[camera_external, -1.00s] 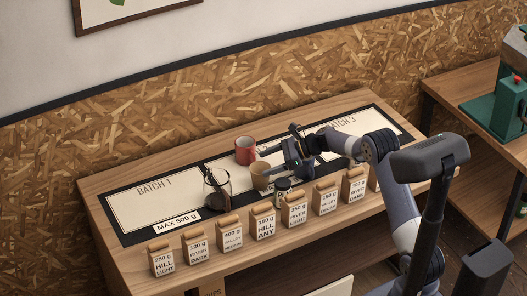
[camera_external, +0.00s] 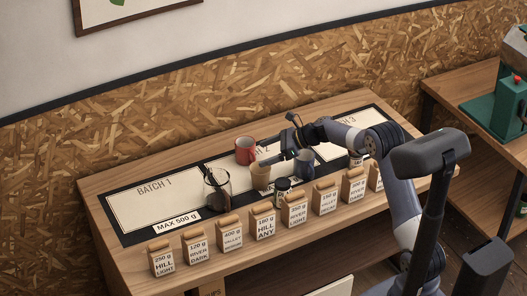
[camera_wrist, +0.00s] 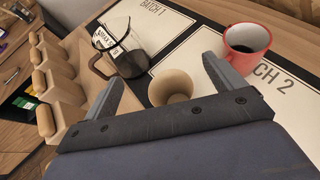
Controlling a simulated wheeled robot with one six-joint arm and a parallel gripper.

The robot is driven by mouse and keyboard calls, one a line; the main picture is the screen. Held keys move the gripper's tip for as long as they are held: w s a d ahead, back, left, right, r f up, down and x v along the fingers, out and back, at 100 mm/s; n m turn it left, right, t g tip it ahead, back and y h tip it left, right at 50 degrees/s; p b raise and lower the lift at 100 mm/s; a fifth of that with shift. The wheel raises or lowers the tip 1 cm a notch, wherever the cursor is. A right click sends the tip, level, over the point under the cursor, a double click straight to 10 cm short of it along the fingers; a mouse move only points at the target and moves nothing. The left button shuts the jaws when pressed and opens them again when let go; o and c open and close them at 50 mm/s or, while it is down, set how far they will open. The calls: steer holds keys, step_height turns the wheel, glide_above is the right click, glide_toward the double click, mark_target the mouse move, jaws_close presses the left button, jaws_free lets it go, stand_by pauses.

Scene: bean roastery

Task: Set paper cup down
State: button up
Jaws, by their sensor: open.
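The paper cup (camera_external: 260,178) is tan and stands upright on the batch mat (camera_external: 150,212), just in front of the red mug. In the wrist view the paper cup (camera_wrist: 172,86) shows its open top beyond my gripper, between the lines of the two fingers. My gripper (camera_external: 276,146) is open and empty. It is above and to the right of the cup in the external view. In the wrist view the fingers of my gripper (camera_wrist: 163,73) are spread wide and look clear of the cup.
The red mug (camera_external: 245,150) with dark contents stands behind the cup. A glass carafe (camera_external: 217,190) is to its left. Several labelled bags (camera_external: 263,222) line the front edge.

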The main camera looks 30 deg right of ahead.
step_height(320, 180, up, 3)
steer(key=s+m+t+h+p, duration=0.2)
steer(key=m+h+p, duration=0.2)
steer(key=h+b, duration=0.1)
steer(key=b, duration=0.1)
glide_toward(264, 169)
steer(key=a, duration=0.4)
steer(key=shift+m, duration=0.4)
steer(key=shift+p+x, duration=0.6)
steer(key=shift+x, duration=2.15)
steer(key=shift+d, duration=0.1)
steer(key=c, duration=1.1)
